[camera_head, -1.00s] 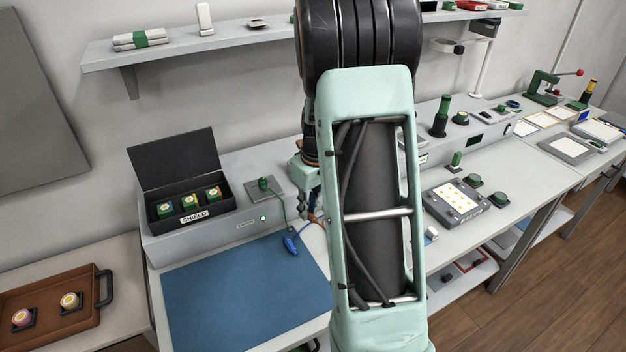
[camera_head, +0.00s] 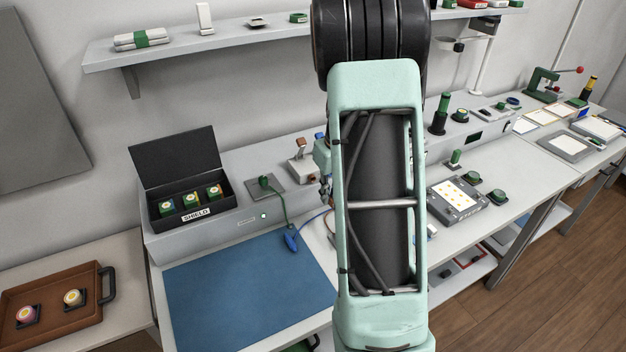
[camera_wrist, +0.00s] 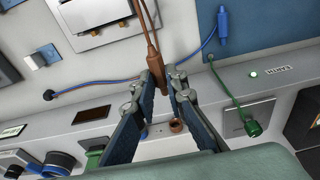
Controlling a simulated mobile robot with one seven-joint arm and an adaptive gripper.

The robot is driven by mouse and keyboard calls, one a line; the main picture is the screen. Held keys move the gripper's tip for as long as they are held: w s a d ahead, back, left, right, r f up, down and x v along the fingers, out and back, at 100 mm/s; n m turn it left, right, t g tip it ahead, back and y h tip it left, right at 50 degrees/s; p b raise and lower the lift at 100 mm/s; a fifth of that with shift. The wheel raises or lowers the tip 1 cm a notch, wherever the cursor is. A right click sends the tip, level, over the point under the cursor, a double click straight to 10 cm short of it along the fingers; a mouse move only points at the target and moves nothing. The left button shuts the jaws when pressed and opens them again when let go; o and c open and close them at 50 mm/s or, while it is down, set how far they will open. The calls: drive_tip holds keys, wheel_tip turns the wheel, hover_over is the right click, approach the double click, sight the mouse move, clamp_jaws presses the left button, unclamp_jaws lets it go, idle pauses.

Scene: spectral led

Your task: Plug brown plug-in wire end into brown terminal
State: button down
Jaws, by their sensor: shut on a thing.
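My gripper (camera_wrist: 164,84) is shut on the brown plug-in wire end (camera_wrist: 153,55) in the wrist view. Its wire trails off toward the top of the view. The brown terminal shows as a brown ring (camera_wrist: 177,125) between the fingers, beyond and apart from the held plug. In the head view the brown terminal (camera_head: 300,146) stands on a pale plate on the raised back ledge, left of my arm. My arm hides the gripper and the held plug in that view.
A green plug (camera_head: 264,182) stands at a grey plate to the left, with a green wire. A blue plug (camera_head: 291,239) lies at the edge of the blue mat (camera_head: 245,295). A blue terminal (camera_head: 319,136) is beside my arm. An open black box (camera_head: 190,207) holds several parts.

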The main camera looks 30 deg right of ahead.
drive_tip(key=shift+w+p, duration=0.35)
drive_tip(key=shift+w, duration=2)
drive_tip(key=shift+w, duration=0.1)
drive_tip(key=shift+w, duration=1.15)
drive_tip(key=c, duration=1.9)
unclamp_jaws()
